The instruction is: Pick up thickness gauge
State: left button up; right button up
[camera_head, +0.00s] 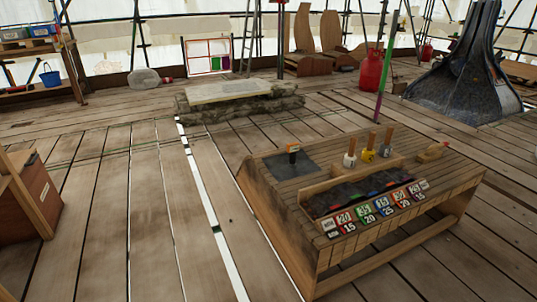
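A low wooden workbench (285,220) stands at the right front. On its left end lies a dark grey mat (283,167), and a small upright black-and-orange object (292,155) stands there. It may be the thickness gauge, but it is too small to tell. Neither of my grippers is in view.
The bench also holds wooden-handled tools (370,152), a trough with dark contents (350,194), numbered colored tags (363,212) and a small wooden block (432,151). A wooden box (35,190) stands at the left. The plank floor (135,220) between is clear.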

aim_at(292, 149)
jog(key=u, duration=0.85)
jog(key=i, duration=1.25)
jog(key=z, duration=0.3)
